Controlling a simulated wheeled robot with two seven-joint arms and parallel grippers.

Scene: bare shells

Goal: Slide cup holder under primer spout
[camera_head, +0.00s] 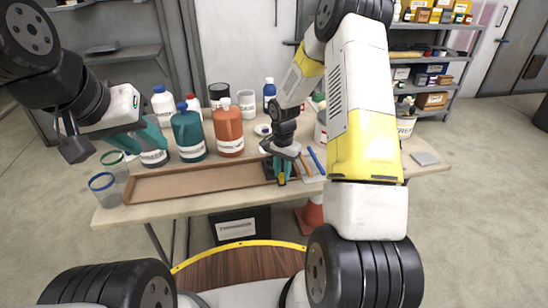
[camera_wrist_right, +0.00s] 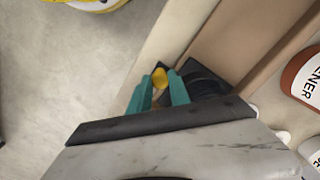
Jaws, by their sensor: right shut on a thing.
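The cup holder (camera_wrist_right: 206,84) is a black piece with a dark rounded recess and a yellow knob (camera_wrist_right: 160,78). In the head view the cup holder (camera_head: 258,190) sits at the right end of a shallow brown tray (camera_head: 160,190). My right gripper (camera_wrist_right: 159,92) is shut on the yellow knob; in the head view the right gripper (camera_head: 282,175) partly hides the holder. A teal bottle (camera_head: 188,135) and an orange bottle (camera_head: 228,130) stand behind the tray; I cannot read which is primer. My left gripper (camera_head: 138,140) is open and empty above the table's left end.
Two clear cups, one blue-rimmed (camera_head: 104,188) and one green-rimmed (camera_head: 114,164), stand left of the tray. A white bottle (camera_head: 163,105) and other containers crowd the back. Blue and brown-handled tools lie right of my right gripper. The tray's middle is bare.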

